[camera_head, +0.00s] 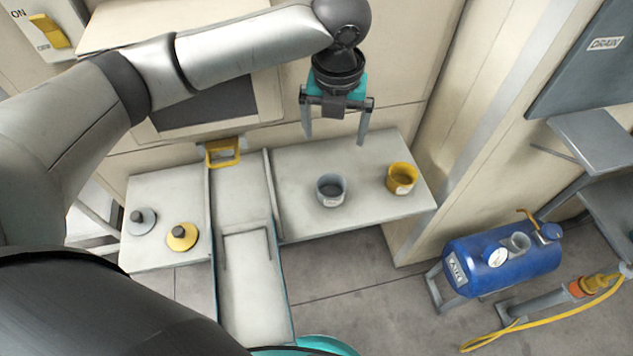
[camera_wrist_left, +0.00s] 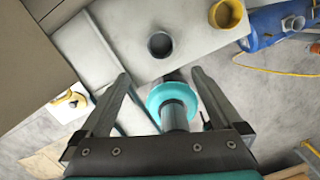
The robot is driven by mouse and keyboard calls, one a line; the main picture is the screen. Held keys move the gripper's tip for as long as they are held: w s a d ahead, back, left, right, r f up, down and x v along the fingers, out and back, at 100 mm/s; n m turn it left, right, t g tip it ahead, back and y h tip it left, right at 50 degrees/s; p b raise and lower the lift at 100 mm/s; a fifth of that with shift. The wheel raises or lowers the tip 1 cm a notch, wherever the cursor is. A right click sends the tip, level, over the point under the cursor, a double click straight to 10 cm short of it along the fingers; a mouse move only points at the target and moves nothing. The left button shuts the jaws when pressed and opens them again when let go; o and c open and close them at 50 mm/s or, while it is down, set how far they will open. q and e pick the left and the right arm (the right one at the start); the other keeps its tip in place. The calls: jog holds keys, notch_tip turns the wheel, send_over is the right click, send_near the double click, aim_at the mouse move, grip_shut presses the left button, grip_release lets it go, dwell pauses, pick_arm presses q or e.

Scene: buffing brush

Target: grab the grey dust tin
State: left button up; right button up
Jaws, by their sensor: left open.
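The grey dust tin (camera_head: 330,190) is a small open-topped cup standing upright on the right part of the pale bench. It also shows in the left wrist view (camera_wrist_left: 160,45), beyond the fingertips and roughly between them. My left gripper (camera_head: 335,139) is open and empty, pointing down above the bench, apart from the tin. Its two fingers also show in the left wrist view (camera_wrist_left: 161,75). My right gripper is not in view.
A yellow tin (camera_head: 401,178) stands right of the grey one. Grey (camera_head: 143,221) and yellow (camera_head: 182,237) knobbed discs lie on the bench's left part. A yellow handle (camera_head: 222,152) is at the back. A blue air tank (camera_head: 505,262) stands on the floor at right.

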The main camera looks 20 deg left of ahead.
pick_arm(q)
notch_tip(320, 180, down, 5)
jog(key=b, duration=0.4)
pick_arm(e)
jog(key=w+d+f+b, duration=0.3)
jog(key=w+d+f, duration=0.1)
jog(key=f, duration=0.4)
pick_arm(q)
jog(key=b, duration=0.1)
send_near(331, 194)
jog(key=shift+w+f+b, duration=0.1)
jog(key=shift+f+b, duration=0.4)
jog(key=shift+f, duration=0.55)
notch_tip(331, 194, down, 3)
jog(key=shift+w+r+b, duration=0.15)
jog(key=shift+r+b, duration=0.1)
jog(key=shift+b, duration=0.3)
jog(key=shift+w+a+f, duration=0.1)
jog(key=shift+f, duration=0.5)
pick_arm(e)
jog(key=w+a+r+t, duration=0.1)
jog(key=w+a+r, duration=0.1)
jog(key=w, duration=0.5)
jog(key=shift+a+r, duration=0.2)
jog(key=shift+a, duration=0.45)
pick_arm(q)
jog(key=c, duration=1.2)
jog(key=shift+c, duration=0.3)
